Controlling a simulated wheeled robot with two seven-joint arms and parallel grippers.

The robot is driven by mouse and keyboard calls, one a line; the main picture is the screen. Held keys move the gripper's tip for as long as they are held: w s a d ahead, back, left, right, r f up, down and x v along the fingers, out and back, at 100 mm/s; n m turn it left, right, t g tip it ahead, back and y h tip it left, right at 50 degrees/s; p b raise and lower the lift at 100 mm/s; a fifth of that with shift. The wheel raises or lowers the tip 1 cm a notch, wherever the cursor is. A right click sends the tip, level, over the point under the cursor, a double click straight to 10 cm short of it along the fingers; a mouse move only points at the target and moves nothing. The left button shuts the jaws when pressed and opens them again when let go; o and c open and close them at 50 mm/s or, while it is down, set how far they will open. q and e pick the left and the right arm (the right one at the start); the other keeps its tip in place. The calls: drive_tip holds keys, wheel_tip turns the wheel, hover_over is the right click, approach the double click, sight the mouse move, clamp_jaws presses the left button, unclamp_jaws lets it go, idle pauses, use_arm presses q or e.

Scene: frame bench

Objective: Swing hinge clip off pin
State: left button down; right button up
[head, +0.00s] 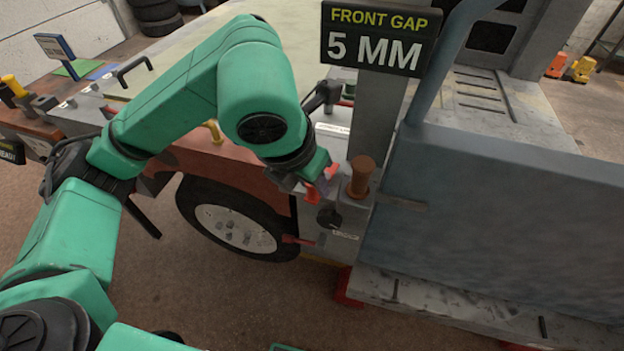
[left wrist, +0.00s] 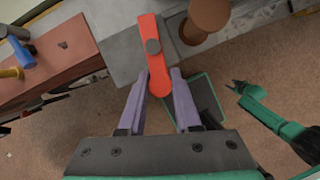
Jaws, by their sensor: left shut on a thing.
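The red hinge clip (left wrist: 155,65) shows in the left wrist view as a flat bar with a rounded near end. A grey pin (left wrist: 152,46) stands through its face. My left gripper (left wrist: 161,78) is shut on the near end of the clip, one purple finger on each side. In the head view my left gripper (head: 324,182) is at the grey frame beside a brown knob (head: 362,176), and a small part of the red clip (head: 312,194) shows. The pin cannot be made out there. My right gripper (left wrist: 239,88) appears small in the left wrist view, away from the clip.
The brown knob also shows close right of the clip in the left wrist view (left wrist: 207,14). A grey post with a "5 MM" sign (head: 375,38) rises behind. A wheel (head: 238,222) lies below left, a large blue-grey panel (head: 480,210) to the right. Open floor lies in front.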

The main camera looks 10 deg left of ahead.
use_arm(q)
drive_tip(key=c, duration=0.6)
unclamp_jaws()
drive_tip(key=v, duration=1.4)
drive_tip(key=shift+s+r, duration=0.2)
drive_tip(key=shift+r, duration=0.05)
